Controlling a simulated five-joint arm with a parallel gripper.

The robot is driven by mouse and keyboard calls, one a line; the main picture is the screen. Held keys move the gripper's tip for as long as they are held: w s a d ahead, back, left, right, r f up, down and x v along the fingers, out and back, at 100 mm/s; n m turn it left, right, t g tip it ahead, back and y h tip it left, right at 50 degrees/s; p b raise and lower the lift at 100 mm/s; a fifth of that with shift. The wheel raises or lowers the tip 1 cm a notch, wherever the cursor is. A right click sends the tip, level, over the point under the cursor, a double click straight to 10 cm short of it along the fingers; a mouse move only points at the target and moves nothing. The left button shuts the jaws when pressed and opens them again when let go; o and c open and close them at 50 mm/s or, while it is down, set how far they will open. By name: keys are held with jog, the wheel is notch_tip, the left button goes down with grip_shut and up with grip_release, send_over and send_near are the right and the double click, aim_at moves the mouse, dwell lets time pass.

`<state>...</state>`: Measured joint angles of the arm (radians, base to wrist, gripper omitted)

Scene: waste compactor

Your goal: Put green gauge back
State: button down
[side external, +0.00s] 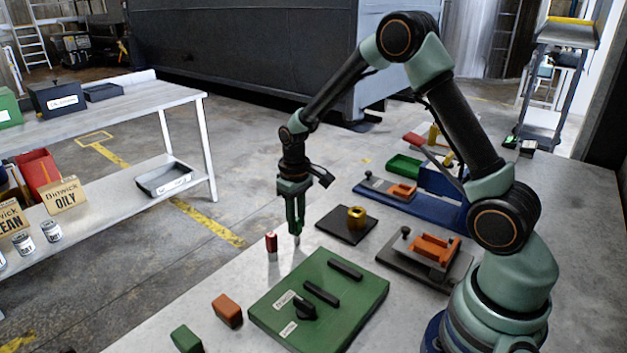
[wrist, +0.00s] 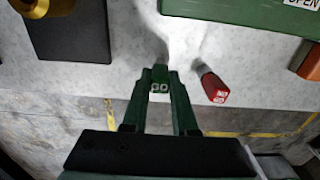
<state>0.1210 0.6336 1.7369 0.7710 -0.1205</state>
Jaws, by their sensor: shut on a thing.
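My gripper (wrist: 160,82) is shut on the green gauge (wrist: 160,88), a small piece whose pale end, with lettering that seems to read GO, faces the wrist camera. In the side view my gripper (side external: 295,230) points straight down near the table's far edge, and the gauge is mostly hidden between the fingers. I cannot tell if its lower end touches the table. The red gauge (side external: 271,242) stands upright just left of my gripper in the side view. In the wrist view the red gauge (wrist: 214,87) is to the right of my fingers, apart from them.
A green board (side external: 345,312) with black bars and labels lies at the front. An orange block (side external: 227,310) and a green block (side external: 187,339) lie left of it. A black plate (side external: 334,229) with a brass ring (side external: 357,217) is right of my gripper. Orange-topped fixtures stand farther right.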

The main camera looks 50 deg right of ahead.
jog(key=shift+f, duration=0.15)
jog(key=c, duration=0.7)
grip_release()
notch_tip(320, 180, up, 12)
jog(key=shift+s+a+r+t, duration=0.95)
jog(key=shift+s+r, duration=0.55)
jog(key=shift+s, duration=1)
jog(key=shift+s+a+r+t, duration=0.85)
jog(key=shift+s+r, duration=0.6)
jog(key=shift+s, duration=1.1)
jog(key=shift+s+a+r+t, duration=0.95)
jog(key=shift+s+r, duration=0.55)
jog(key=shift+s, duration=1)
jog(key=shift+d, duration=0.1)
